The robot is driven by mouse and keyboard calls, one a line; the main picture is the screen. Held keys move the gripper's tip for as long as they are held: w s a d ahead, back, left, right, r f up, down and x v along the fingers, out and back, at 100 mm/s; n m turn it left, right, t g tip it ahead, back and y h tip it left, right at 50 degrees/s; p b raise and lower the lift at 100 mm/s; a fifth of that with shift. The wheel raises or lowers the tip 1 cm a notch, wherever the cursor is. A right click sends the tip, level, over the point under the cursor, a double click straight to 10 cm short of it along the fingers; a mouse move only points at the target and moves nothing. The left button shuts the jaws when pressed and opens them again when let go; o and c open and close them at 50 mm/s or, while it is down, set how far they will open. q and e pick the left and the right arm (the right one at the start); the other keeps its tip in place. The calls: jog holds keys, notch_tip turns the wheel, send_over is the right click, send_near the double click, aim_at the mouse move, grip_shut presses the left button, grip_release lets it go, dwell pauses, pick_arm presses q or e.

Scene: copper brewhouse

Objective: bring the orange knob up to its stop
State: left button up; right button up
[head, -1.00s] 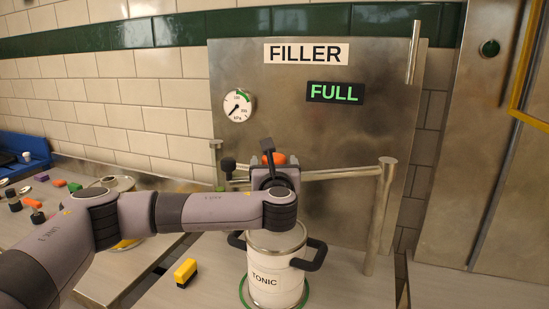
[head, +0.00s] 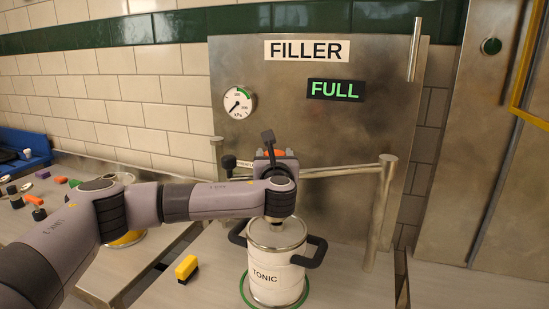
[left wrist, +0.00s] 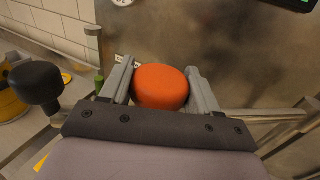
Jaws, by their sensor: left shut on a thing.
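The orange knob (head: 274,152) is at the filler, in front of the steel panel (head: 300,135) marked FILLER. In the left wrist view the knob (left wrist: 161,87) sits between the two grey fingers of my left gripper (left wrist: 160,76), which is shut on it. In the head view my left gripper (head: 275,156) partly hides the knob. A white TONIC keg (head: 276,274) with two black handles stands below, upright on a green ring (head: 243,293). The lit sign (head: 335,90) reads FULL. My right gripper is not in view.
A black ball-ended lever (head: 228,162) is just left of the gripper, also in the left wrist view (left wrist: 36,82). A steel rail and post (head: 384,215) stand right. A yellow-and-black block (head: 187,268) lies left of the keg. A round gauge (head: 238,102) is on the panel.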

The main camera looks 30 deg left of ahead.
pick_arm(q)
notch_tip(320, 180, up, 4)
jog(key=shift+r, duration=0.2)
jog(key=o, duration=1.4)
jog(key=shift+r, duration=0.1)
jog(key=shift+o, duration=0.2)
jog(key=shift+s+d+f, duration=0.2)
jog(key=shift+s+d, duration=0.1)
jog(key=shift+s, duration=0.1)
jog(key=b+v, duration=0.1)
jog(key=v, duration=0.5)
jog(key=shift+r, duration=0.1)
